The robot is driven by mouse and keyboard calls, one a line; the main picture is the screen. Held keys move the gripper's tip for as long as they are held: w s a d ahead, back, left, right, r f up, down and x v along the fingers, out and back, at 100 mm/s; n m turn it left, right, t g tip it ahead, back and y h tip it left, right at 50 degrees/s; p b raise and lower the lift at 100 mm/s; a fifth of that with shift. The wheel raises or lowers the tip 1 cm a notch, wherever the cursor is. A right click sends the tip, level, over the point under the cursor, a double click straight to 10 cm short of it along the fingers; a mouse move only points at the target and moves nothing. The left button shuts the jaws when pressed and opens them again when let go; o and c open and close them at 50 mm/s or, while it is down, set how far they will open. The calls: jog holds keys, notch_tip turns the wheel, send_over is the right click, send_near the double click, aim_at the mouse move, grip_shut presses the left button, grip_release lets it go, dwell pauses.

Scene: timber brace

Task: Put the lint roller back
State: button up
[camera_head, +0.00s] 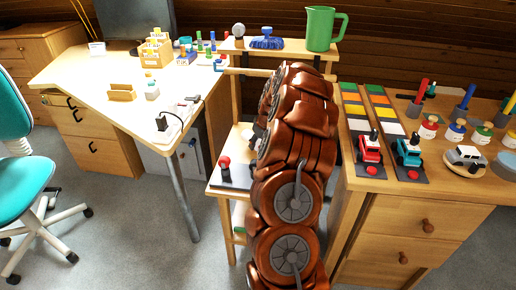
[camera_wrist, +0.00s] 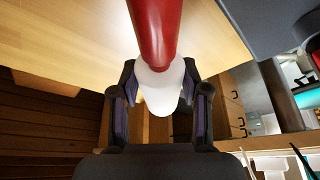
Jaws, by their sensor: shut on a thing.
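My gripper (camera_wrist: 160,88) is shut on a red and white object that looks like the lint roller (camera_wrist: 153,35). Its red part points up in the wrist view, and its white part sits between the two fingers. In the head view my arm covers the gripper and the held object, so neither shows there. Which place belongs to the lint roller cannot be told from these views.
A raised wooden shelf (camera_head: 290,47) carries a blue brush (camera_head: 267,42) and a green jug (camera_head: 321,28). The right bench holds toy vehicles (camera_head: 368,148) and several pegs. A desk (camera_head: 105,85) stands left, with a teal chair (camera_head: 20,185) before it.

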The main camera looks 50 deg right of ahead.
jog(key=shift+f, duration=1.25)
jog(key=shift+f, duration=0.2)
jog(key=o, duration=1.3)
jog(key=shift+o, duration=0.2)
